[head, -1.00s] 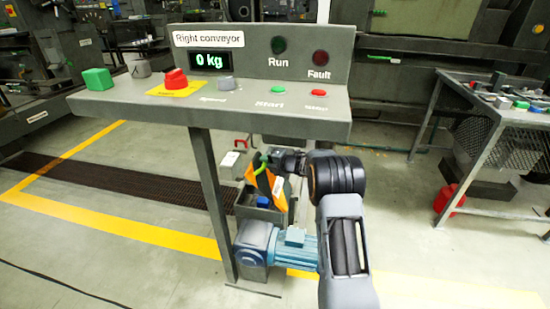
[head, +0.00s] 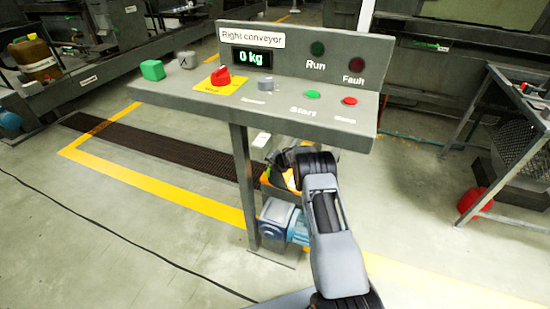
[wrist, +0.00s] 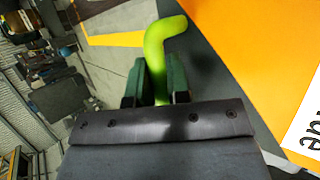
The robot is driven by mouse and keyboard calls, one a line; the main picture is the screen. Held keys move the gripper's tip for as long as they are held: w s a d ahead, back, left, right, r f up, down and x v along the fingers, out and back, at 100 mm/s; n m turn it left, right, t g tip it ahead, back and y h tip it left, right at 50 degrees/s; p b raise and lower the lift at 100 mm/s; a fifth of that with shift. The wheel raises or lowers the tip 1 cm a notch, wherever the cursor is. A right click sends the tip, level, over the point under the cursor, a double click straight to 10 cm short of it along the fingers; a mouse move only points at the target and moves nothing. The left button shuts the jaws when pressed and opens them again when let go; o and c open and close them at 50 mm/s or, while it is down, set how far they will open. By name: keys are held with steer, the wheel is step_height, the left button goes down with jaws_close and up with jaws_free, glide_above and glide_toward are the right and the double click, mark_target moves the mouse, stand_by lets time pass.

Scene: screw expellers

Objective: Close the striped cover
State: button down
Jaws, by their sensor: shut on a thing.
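In the wrist view, the striped cover (wrist: 262,50) fills the right side, orange beside dark grey, with part of a white label at the edge. A bent lime-green handle (wrist: 160,40) stands at its left. My gripper (wrist: 157,85) has dark green fingers on either side of this handle and is shut on it. In the head view, only a small orange piece of the cover (head: 290,180) shows under the console, beside my arm. My gripper and the handle are hidden there, and I cannot tell the cover's exact angle.
The right conveyor console (head: 255,105), with buttons and a "0 kg" display, overhangs the cover on a grey post (head: 244,185). A blue motor (head: 280,220) sits low beside my arm. A table (head: 510,130) stands at right. Floor at left is open, crossed by a cable.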

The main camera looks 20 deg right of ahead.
steer(key=shift+w+a+f, duration=0.15)
steer(key=shift+w+f, duration=0.05)
steer(key=shift+f, duration=0.25)
steer(key=shift+a+f, duration=0.2)
steer(key=shift+f, duration=0.05)
steer(key=c, duration=1.3)
jaws_free()
steer(key=shift+a+f, duration=0.1)
steer(key=shift+o, duration=1)
steer(key=shift+d, duration=0.2)
steer(key=shift+s+d, duration=0.1)
